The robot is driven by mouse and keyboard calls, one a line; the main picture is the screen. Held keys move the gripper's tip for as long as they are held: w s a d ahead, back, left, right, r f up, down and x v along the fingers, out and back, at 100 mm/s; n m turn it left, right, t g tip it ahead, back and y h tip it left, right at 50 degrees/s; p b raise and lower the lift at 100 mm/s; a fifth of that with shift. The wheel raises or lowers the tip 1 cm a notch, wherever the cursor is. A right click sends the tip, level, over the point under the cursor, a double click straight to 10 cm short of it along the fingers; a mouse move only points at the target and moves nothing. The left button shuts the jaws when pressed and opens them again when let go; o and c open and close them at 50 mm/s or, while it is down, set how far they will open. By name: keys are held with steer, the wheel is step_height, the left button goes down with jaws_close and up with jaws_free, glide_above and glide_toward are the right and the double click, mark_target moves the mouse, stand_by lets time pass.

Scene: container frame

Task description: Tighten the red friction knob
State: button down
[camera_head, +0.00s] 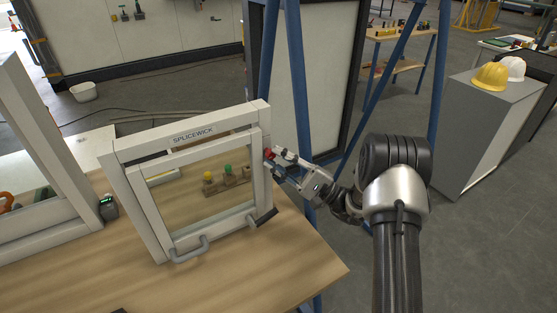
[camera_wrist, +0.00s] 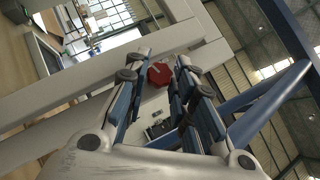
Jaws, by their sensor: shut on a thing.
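The red friction knob (camera_head: 269,154) sits on the right side post of the white SPLICEWICK frame (camera_head: 107,160). In the wrist view the red knob (camera_wrist: 160,73) shows between the far ends of my two fingers, with a pale mark on its face. My gripper (camera_head: 277,160) reaches it from the right, and its fingers are shut on the knob. The fingers also show in the wrist view (camera_wrist: 158,80), one on each side of the knob. The glazed sash inside the frame has a grey handle (camera_head: 190,251) at its lower edge.
The frame stands on a wooden table (camera_head: 290,265). Behind the glass are a yellow and a green knob (camera_head: 228,169) on a wooden block. A small dark device (camera_head: 108,207) stands left of the frame. Blue posts (camera_head: 296,80) rise close behind my gripper.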

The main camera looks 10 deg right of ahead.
steer(key=c, duration=1.6)
jaws_free()
steer(key=shift+c, duration=0.2)
steer(key=v, duration=1.2)
steer(key=shift+o, duration=0.4)
steer(key=shift+w+d, duration=0.1)
